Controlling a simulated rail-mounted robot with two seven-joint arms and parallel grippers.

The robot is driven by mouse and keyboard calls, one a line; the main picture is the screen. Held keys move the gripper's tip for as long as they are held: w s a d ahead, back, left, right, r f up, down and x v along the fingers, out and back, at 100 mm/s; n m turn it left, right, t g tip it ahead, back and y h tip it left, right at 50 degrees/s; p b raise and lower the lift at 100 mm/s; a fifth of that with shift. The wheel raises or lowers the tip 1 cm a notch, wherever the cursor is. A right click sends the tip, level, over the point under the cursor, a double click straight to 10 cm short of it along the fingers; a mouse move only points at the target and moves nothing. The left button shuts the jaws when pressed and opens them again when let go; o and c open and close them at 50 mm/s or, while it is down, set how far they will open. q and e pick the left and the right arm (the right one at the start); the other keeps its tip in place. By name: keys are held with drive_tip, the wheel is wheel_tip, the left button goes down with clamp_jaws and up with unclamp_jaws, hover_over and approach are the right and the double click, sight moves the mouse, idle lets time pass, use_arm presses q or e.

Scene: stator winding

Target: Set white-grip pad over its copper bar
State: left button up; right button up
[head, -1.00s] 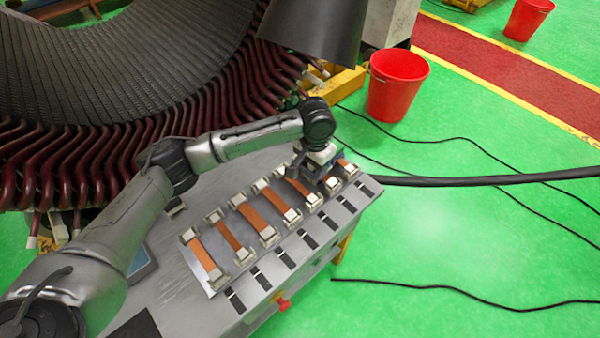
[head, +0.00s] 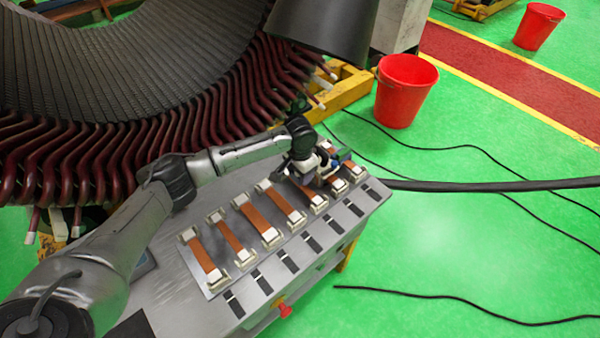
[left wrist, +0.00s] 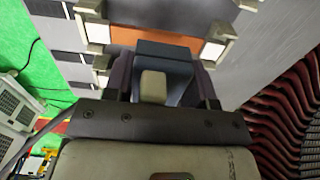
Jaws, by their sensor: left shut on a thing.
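In the left wrist view the left gripper (left wrist: 163,85) is shut on a dark blue-grey pad (left wrist: 165,58) with a cream-white grip block (left wrist: 153,87). Behind the pad, a copper bar (left wrist: 125,38) runs between two pale end holders, the left one (left wrist: 97,30) and the right one (left wrist: 213,48). The pad covers part of this bar in the view. I cannot tell whether it touches the bar. My right gripper is not in view.
Several more copper bars (head: 266,223) lie in pale holders along the grey bench (head: 185,275), left of my gripper. Dark slots line the front edge. The large stator (head: 150,70) stands behind. A red bucket (head: 403,92) and black cables (head: 500,184) are to the right.

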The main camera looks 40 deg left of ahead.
use_arm(q)
drive_tip(key=shift+f+b, duration=0.4)
drive_tip(key=shift+f, duration=2.35)
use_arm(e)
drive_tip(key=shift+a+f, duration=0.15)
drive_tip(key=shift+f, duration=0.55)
